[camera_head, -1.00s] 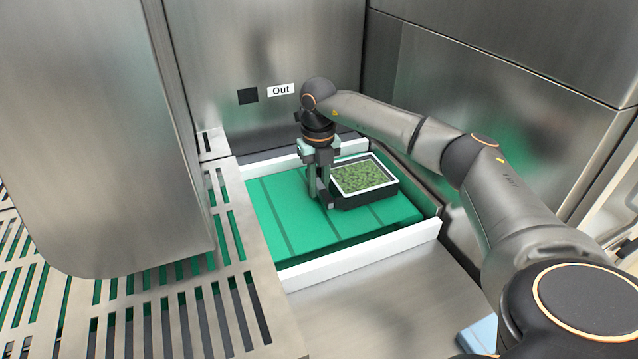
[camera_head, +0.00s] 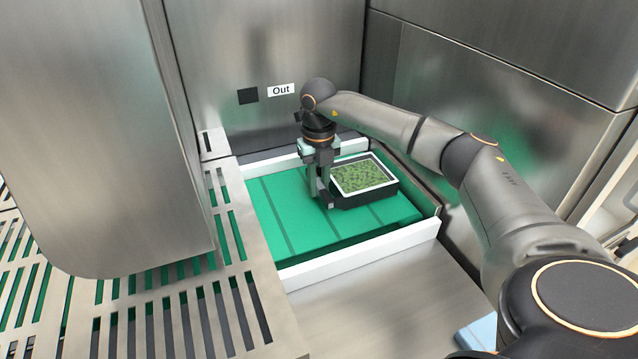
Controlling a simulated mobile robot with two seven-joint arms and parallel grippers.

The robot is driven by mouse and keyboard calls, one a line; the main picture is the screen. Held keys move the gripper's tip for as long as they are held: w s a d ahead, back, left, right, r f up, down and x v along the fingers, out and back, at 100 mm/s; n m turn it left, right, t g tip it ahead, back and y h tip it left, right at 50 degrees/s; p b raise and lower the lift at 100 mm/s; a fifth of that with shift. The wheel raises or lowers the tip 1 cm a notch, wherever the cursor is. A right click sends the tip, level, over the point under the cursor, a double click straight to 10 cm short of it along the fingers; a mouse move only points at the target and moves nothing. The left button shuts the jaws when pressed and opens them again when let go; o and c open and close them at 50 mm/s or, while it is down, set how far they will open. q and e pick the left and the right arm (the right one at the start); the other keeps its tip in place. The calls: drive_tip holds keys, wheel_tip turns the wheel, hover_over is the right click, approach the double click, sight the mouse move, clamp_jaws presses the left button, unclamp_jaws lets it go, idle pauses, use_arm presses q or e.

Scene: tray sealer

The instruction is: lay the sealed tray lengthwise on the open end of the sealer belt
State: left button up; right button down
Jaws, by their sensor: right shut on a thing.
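The sealed tray (camera_head: 364,176) is black with a white rim and green leafy contents under its top. It is upright at the far right part of the green sealer belt (camera_head: 300,222), and appears to rest on it. My right gripper (camera_head: 325,198) is at the tray's left side, shut on its near left edge. The gripper's body hides part of the tray's left side. My left gripper is not in view.
White rails (camera_head: 362,263) border the belt in front and behind. A slotted metal grate (camera_head: 180,310) lies to the left. A steel wall with an "Out" label (camera_head: 281,90) stands behind. The belt's left half is clear.

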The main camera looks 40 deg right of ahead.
drive_tip(key=c, duration=0.7)
unclamp_jaws()
drive_tip(key=c, duration=0.3)
drive_tip(key=shift+r+p, duration=1.2)
drive_tip(key=shift+r, duration=2.35)
